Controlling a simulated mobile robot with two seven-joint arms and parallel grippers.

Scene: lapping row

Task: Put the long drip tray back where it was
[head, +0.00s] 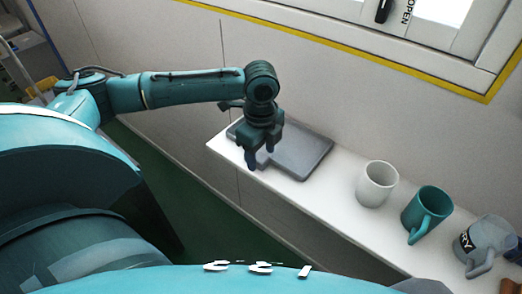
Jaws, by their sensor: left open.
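The long drip tray (305,158) is a flat grey tray lying on the white shelf (331,200), near the shelf's left end. My left gripper (260,165) is over the tray's near left part, fingers pointing down and open. The gripper and wrist hide part of the tray, and I cannot tell whether the fingertips touch it. My right gripper is not in view.
A white mug (377,185), a teal mug (426,214) and a grey mug with lettering (484,246) stand in a row on the shelf, right of the tray. The wall and a yellow-edged window frame (400,67) are behind. Bare shelf lies between the tray and the white mug.

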